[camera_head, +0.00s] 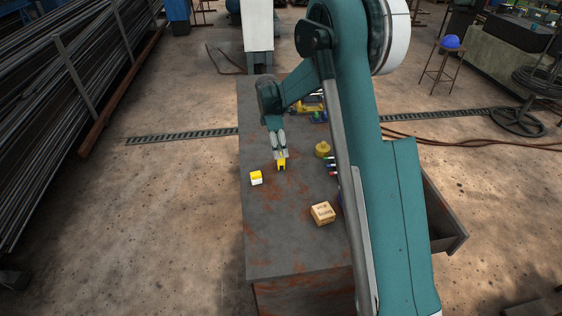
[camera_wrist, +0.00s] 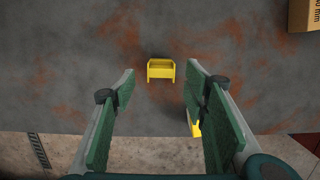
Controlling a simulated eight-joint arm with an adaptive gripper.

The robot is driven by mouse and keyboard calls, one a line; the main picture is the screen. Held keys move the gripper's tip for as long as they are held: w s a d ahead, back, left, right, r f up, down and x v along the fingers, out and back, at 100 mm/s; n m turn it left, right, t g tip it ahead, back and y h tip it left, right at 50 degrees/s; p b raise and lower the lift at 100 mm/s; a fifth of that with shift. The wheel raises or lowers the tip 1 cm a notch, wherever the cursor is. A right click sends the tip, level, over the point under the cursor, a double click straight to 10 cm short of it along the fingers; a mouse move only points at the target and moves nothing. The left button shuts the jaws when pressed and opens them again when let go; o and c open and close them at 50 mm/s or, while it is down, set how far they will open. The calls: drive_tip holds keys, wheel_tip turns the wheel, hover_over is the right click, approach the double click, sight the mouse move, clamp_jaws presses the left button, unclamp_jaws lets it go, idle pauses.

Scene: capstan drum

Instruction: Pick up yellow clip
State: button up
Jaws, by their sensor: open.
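The yellow clip (camera_wrist: 161,69) lies on the grey, rust-stained table (camera_wrist: 85,65) in the wrist view, as a small bracket shape. It shows between the tips of my gripper (camera_wrist: 160,75), which is open with a finger on each side of it and a gap on both sides. In the head view the clip (camera_head: 281,165) is right at the tips of my gripper (camera_head: 280,155), which points down. I cannot tell the exact height of the fingertips above the table.
A yellow and white block (camera_head: 256,178) stands just left of the clip. A wooden box (camera_head: 322,213) is nearer the front. A yellow round object (camera_head: 322,149) and several small coloured items (camera_head: 331,167) lie to the right. The table's left front is clear.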

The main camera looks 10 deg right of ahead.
sight(281, 160)
drive_tip(key=shift+d+f, duration=0.15)
drive_tip(key=shift+f, duration=1.15)
drive_tip(key=shift+s+d+f, duration=0.1)
drive_tip(key=shift+d+f, duration=0.05)
drive_tip(key=shift+f, duration=2.45)
drive_tip(key=c, duration=0.9)
